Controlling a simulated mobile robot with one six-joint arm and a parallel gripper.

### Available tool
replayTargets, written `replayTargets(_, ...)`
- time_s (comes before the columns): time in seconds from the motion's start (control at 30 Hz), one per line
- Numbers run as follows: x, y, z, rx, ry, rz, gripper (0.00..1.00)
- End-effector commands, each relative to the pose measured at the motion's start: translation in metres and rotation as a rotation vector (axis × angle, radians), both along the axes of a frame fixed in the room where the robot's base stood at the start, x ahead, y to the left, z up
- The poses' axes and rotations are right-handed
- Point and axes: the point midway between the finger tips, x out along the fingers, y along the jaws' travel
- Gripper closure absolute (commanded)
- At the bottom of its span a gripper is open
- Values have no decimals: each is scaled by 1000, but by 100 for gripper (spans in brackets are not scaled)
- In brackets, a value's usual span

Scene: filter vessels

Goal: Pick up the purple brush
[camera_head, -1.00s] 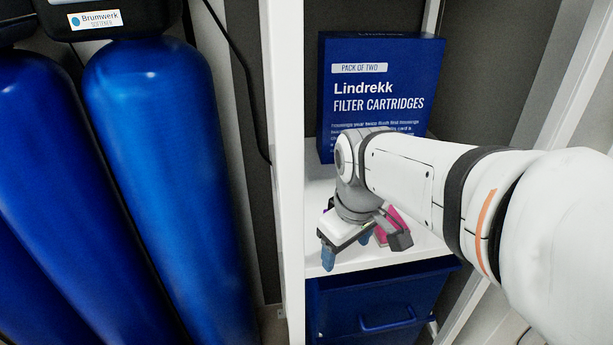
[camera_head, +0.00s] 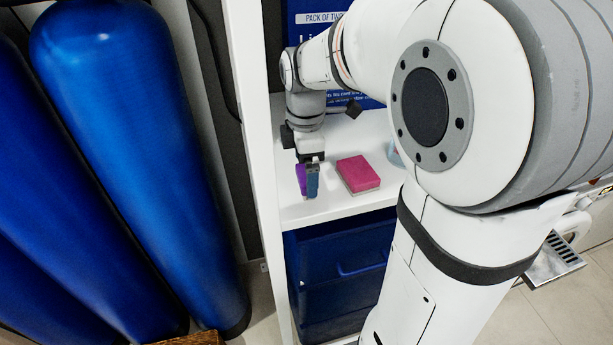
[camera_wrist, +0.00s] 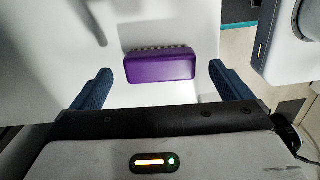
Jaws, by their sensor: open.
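The purple brush (camera_wrist: 160,66) is a small block with a row of bristles along its far edge. In the wrist view it lies on the white shelf, between and just beyond the two blue fingertips of my gripper (camera_wrist: 160,88). The fingers are spread wide, with a gap on either side of the brush. In the head view the brush (camera_head: 301,180) shows at the left of the shelf, partly hidden behind a blue finger of my gripper (camera_head: 310,180). I cannot tell how much height separates the fingertips from the shelf.
A pink sponge-like block (camera_head: 358,174) sits on the white shelf (camera_head: 330,208) right of the brush. A white upright post (camera_head: 262,150) stands close at left. A blue filter box (camera_head: 303,22) stands behind, and a blue bin (camera_head: 335,270) is below. A light-blue item (camera_head: 395,153) is mostly hidden by my arm.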

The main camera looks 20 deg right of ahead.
Motion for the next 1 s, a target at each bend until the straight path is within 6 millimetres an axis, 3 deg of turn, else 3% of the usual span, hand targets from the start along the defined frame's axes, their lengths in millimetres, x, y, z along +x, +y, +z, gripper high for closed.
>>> replayTargets(0.2, -1, -1, -24, 0, 1, -1, 2)
replayTargets(0.43, 0, -1, -25, 0, -1, -2, 2)
replayTargets(1.0, -1, -1, -24, 0, -1, -4, 48)
